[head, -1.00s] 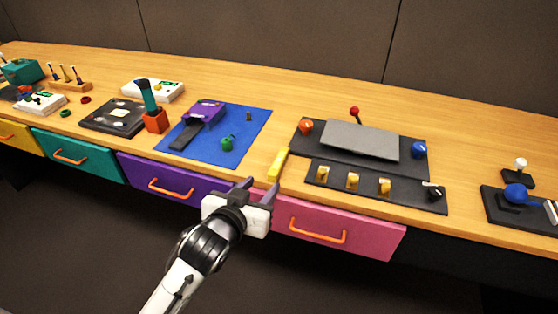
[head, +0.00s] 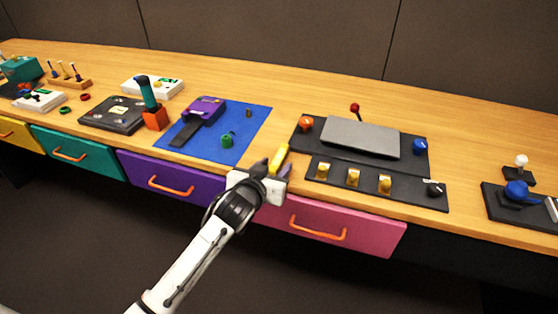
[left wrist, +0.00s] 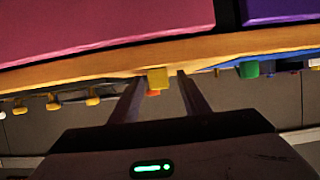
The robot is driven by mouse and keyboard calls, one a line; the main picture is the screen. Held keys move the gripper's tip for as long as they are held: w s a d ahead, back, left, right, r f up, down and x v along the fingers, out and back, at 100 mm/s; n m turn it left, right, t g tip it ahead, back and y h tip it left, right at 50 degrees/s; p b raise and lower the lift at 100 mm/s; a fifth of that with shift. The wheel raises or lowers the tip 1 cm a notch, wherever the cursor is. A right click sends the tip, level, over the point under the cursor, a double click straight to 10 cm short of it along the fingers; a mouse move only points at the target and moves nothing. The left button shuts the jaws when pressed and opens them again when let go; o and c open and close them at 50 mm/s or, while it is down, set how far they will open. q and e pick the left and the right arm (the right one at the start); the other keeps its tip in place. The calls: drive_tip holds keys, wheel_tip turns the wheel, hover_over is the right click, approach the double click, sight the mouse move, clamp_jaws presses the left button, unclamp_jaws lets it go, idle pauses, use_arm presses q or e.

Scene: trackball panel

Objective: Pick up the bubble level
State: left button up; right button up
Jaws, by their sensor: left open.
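The bubble level, a small yellow bar (head: 281,155), lies on the wooden tabletop near its front edge, between the blue mat and the black switch panel. Its near part is hidden behind my left gripper (head: 274,170) in the head view. In the left wrist view the yellow end of the level (left wrist: 158,78) shows between the two fingers of my left gripper (left wrist: 161,86). The fingers are apart, one to each side of the level as seen there. I cannot tell whether they touch it. My right gripper is not in view.
The black switch panel (head: 336,178) with yellow switches is close on the right. The blue mat (head: 250,128) with a purple device (head: 207,109) and a green object (head: 227,140) is on the left. A pink drawer (head: 365,232) and a purple drawer (head: 200,190) are below the table edge.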

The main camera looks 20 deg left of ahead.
use_arm(q)
clamp_jaws()
drive_tip(key=shift+r, duration=0.1)
